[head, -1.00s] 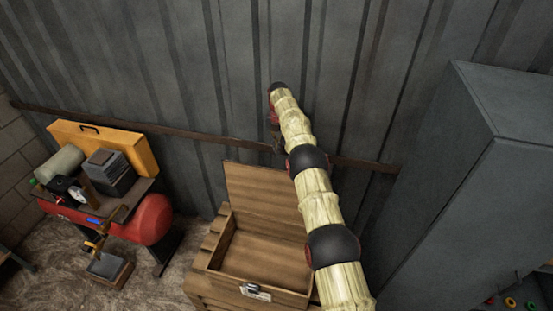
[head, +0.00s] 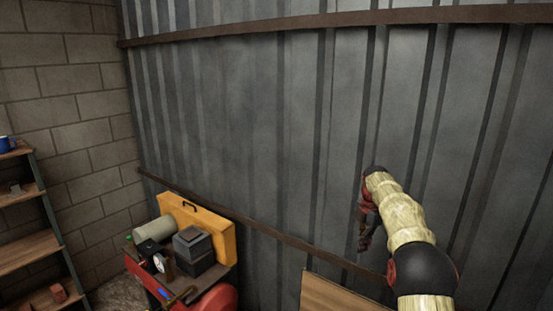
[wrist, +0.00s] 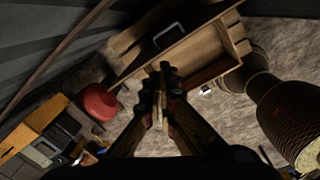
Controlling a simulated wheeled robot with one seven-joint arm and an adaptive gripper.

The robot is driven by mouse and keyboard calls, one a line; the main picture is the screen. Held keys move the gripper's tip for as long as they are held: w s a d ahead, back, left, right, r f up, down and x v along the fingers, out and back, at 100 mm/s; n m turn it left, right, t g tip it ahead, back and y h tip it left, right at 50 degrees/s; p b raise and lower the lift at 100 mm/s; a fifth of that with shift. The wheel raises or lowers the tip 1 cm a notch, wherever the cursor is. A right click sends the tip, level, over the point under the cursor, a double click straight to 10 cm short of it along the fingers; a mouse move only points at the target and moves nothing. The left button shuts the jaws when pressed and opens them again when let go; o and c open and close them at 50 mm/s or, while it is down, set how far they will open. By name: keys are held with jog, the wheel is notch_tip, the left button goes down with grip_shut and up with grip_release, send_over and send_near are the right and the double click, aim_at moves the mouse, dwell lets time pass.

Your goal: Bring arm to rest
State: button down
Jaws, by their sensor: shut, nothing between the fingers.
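My arm (head: 405,220) shows at the lower right of the head view, raised in front of the grey corrugated wall. My gripper (head: 365,240) hangs down from the arm's end, seen side-on and partly dark. In the wrist view my gripper (wrist: 165,75) points down with its two fingertips together and nothing between them. It is above and apart from the open wooden box (wrist: 190,58). In the head view only the top of the box's raised lid (head: 340,297) shows.
A red compressor (head: 215,300) bearing a yellow case (head: 205,228) and dark boxes stands at the lower left. A shelf (head: 30,250) stands by the block wall at far left. The corrugated wall (head: 270,130) is behind the arm.

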jog(key=s+a+r+m+t+b, duration=0.1)
jog(key=s+a+r+m+b, duration=0.2)
jog(key=s, duration=0.5)
jog(key=s+a+r+m+t, duration=0.1)
jog(key=s+a+r+m, duration=0.1)
jog(key=s+r+m, duration=0.45)
jog(key=s+a+r+m+t+b, duration=0.1)
jog(key=s+a+r+m+b, duration=0.15)
jog(key=s, duration=0.75)
jog(key=s+a+f+m+t+b, duration=0.1)
jog(key=s+f+m, duration=0.4)
jog(key=s, duration=0.8)
jog(key=s+a+f+m+t+b, duration=0.1)
jog(key=s+a+f+m+b, duration=0.2)
jog(key=s, duration=1.1)
notch_tip(320, 180, down, 4)
jog(key=shift+f+m, duration=0.1)
jog(key=shift+m, duration=1.1)
jog(key=shift+a, duration=0.1)
